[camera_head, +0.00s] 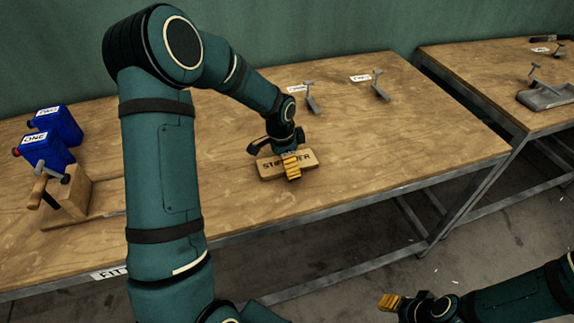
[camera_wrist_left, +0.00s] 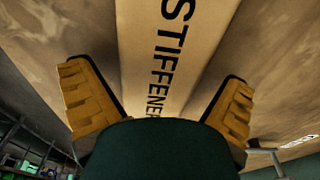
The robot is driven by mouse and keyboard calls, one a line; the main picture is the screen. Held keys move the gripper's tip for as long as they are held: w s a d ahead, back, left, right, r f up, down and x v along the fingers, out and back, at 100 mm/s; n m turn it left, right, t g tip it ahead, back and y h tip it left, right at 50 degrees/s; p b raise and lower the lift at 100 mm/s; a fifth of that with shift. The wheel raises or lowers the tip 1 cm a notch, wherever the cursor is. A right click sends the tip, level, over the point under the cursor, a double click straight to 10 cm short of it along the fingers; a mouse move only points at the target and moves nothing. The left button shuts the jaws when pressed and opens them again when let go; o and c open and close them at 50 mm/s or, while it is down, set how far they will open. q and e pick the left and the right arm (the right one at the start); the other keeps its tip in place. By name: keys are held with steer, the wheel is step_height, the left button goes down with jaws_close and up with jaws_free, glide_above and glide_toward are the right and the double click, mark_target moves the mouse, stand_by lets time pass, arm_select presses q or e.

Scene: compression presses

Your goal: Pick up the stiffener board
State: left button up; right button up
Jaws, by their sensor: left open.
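The stiffener board (camera_head: 268,168) is a light wooden block with STIFFENER printed on it in black. It lies flat on the wooden table. My left gripper (camera_head: 291,166) is over the board, and its yellow fingers hide the middle of the lettering in the head view. In the left wrist view the board (camera_wrist_left: 172,55) runs between the two open fingers of my left gripper (camera_wrist_left: 157,85), with a gap on each side. My right gripper (camera_head: 390,302) is at the lower right, off the table's front edge and away from the board; its finger opening is unclear.
Blue containers (camera_head: 48,150) stand at the left behind a wooden fixture with a handle (camera_head: 70,190). Two grey T-handled pieces (camera_head: 311,100) with white labels stand behind the board. A second table (camera_head: 480,65) is at the right. The tabletop right of the board is clear.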

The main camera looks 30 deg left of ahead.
arm_select(q)
steer(key=c, duration=1.2)
steer(key=shift+o, duration=0.2)
steer(key=shift+r, duration=0.1)
